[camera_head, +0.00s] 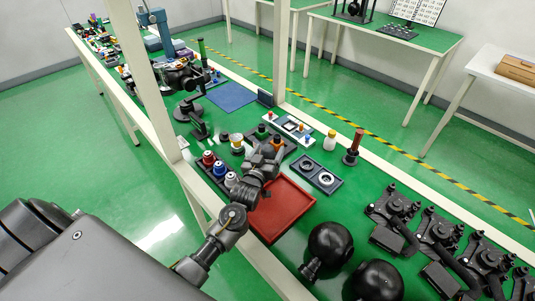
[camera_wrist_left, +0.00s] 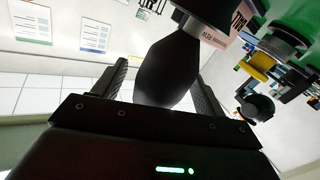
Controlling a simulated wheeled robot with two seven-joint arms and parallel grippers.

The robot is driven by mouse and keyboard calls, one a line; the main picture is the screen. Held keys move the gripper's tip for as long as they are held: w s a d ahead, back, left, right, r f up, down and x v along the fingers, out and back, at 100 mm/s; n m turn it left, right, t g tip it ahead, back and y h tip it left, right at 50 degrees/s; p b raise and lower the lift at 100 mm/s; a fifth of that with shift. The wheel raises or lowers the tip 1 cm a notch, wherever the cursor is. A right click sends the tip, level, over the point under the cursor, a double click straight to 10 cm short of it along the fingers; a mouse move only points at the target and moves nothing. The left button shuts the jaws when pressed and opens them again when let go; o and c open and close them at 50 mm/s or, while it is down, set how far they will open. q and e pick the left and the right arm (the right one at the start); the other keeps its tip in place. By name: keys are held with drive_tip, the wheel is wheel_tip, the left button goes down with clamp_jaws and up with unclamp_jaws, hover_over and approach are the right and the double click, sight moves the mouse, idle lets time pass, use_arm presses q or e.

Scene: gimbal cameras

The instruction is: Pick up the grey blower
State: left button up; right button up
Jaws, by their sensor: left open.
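My left gripper (camera_head: 266,154) reaches over the table beside the black tray of bottles, and its jaws are open. In the left wrist view its two fingers (camera_wrist_left: 160,85) stand apart, with a dark, tapered, rounded body (camera_wrist_left: 167,72) between them. This body looks like the blower, but its colour is nearly black in the shade. I cannot tell whether the fingers touch it. In the head view my gripper hides what is between its fingers. My right gripper is not in view.
A black tray with red, blue and white-topped bottles (camera_head: 209,158) stands left of the gripper. A red tray (camera_head: 283,211) lies in front of it. Two black round objects (camera_head: 330,246) and several black devices (camera_head: 392,207) are to the right. A white post (camera_head: 146,80) rises at the left.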

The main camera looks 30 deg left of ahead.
use_arm(q)
drive_tip(key=shift+w+a, duration=0.1)
drive_tip(key=shift+w, duration=0.5)
drive_tip(key=c, duration=1.1)
drive_tip(key=shift+r, duration=0.45)
wheel_tip(320, 180, up, 2)
drive_tip(key=shift+r+b, duration=0.15)
drive_tip(key=shift+b, duration=0.45)
drive_tip(key=s+r, duration=0.3)
drive_tip(key=s, duration=0.1)
drive_tip(key=s+r+b, duration=0.1)
drive_tip(key=s+r, duration=0.2)
drive_tip(key=s, duration=0.2)
drive_tip(key=s+r, duration=0.3)
drive_tip(key=s, duration=0.2)
drive_tip(key=shift+d+r, duration=0.4)
